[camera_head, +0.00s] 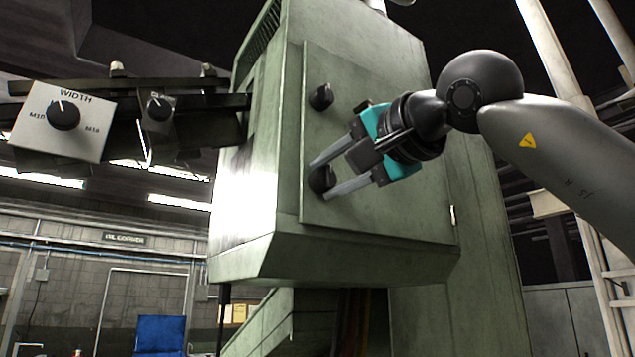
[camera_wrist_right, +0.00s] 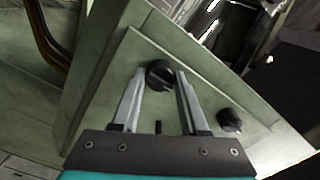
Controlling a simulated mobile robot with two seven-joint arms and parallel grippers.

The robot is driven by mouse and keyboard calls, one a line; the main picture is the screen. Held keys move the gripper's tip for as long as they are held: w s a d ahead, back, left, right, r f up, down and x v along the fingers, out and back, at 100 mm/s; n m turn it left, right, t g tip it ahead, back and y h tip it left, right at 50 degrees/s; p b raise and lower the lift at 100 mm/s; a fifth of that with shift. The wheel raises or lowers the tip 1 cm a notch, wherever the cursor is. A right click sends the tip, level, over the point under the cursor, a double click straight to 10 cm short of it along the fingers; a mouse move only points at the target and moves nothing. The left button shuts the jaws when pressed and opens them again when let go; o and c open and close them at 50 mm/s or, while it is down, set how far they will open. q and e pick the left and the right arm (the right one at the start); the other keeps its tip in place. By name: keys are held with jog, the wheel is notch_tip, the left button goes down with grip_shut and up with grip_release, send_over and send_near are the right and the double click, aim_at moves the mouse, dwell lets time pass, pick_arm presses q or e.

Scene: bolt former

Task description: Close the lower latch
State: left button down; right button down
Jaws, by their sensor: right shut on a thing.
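The lower latch (camera_head: 321,181) is a round black knob on the green cabinet door (camera_head: 400,215), near the door's left edge. The upper latch (camera_head: 321,97) is a like black knob above it, clear of my gripper. My right gripper (camera_head: 322,178) reaches in from the right, with one finger above and one below the lower latch, shut on it. In the right wrist view the lower latch (camera_wrist_right: 160,74) sits between the fingertips of the gripper (camera_wrist_right: 157,78). The upper latch (camera_wrist_right: 230,120) lies to the right there. The door lies flat against the cabinet. My left gripper is out of view.
A control box with a WIDTH dial (camera_head: 65,115) and a smaller dial box (camera_head: 158,108) stick out left of the cabinet. A blue chair (camera_head: 160,335) stands far behind at lower left. The space in front of the upper latch is free.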

dwell(0.4)
jog(key=shift+r+n+p, duration=0.15)
jog(key=shift+n+p, duration=0.6)
jog(key=shift+n, duration=0.05)
jog(key=shift+n+p, duration=0.7)
jog(key=shift+n, duration=0.4)
jog(key=shift+n+p, duration=0.45)
jog(key=shift+n, duration=0.45)
jog(key=n+p, duration=0.2)
jog(key=n, duration=0.1)
jog(key=shift+n+p, duration=0.6)
jog(key=shift+n, duration=0.6)
jog(key=shift+c, duration=1.2)
grip_release()
